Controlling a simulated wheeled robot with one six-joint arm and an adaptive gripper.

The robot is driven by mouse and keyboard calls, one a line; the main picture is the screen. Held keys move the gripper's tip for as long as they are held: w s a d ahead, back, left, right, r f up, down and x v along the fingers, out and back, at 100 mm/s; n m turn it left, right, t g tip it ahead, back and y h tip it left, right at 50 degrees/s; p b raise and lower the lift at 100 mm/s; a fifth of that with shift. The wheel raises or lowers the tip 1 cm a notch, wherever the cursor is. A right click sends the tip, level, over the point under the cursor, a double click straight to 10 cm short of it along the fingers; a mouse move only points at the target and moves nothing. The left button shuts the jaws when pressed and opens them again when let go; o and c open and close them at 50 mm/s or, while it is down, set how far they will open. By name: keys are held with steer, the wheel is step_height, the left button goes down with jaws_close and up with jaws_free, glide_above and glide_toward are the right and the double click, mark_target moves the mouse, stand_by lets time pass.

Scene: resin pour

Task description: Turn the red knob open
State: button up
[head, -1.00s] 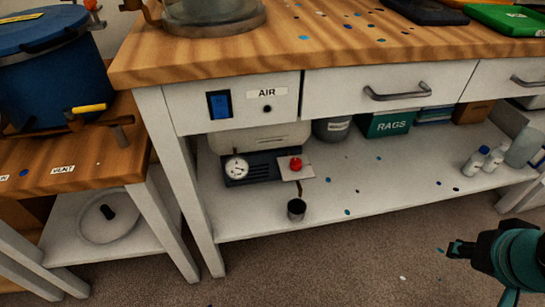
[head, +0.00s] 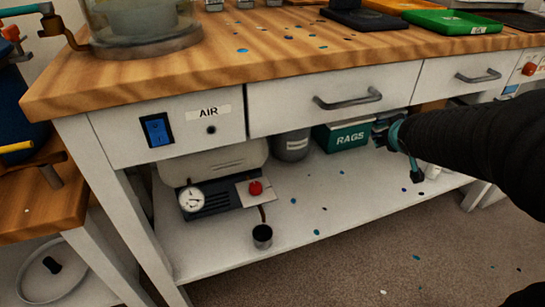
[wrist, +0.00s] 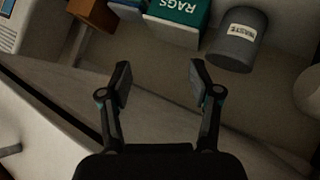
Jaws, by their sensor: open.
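The red knob (head: 255,188) sits on a light plate at the right end of the dark air unit with a round gauge (head: 191,199), on the lower shelf under the bench. My gripper (wrist: 159,82) is open and empty in the wrist view, with its two fingers spread. In the head view my arm reaches in from the right, and my gripper (head: 388,130) is by the RAGS box, well to the right of the knob. The knob does not show in the wrist view.
The green RAGS box (head: 343,136) and the grey WASTE bin (wrist: 235,40) stand at the back of the lower shelf.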

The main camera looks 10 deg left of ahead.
steer(key=w+a+f+n+y+b, duration=0.1)
steer(key=w+a+f+n+y, duration=0.2)
steer(key=a+y, duration=0.15)
steer(key=w+a+f+n+g+y, duration=0.1)
steer(key=w+a+f+n+y, duration=0.15)
steer(key=a, duration=0.35)
steer(key=w+a+f+n+y+b, duration=0.1)
steer(key=w+a+f+n+y, duration=0.15)
steer(key=w+a+y, duration=0.2)
steer(key=n+g+y+b, duration=0.2)
steer(key=n+g+y, duration=0.55)
steer(key=g, duration=0.85)
glide_toward(257, 185)
steer(key=shift+n+h, duration=0.8)
steer(key=shift+n, duration=0.05)
steer(key=x, duration=0.6)
steer(key=r+b+x, duration=0.1)
steer(key=x, duration=0.3)
steer(key=shift+a, duration=0.1)
steer(key=c, duration=1.2)
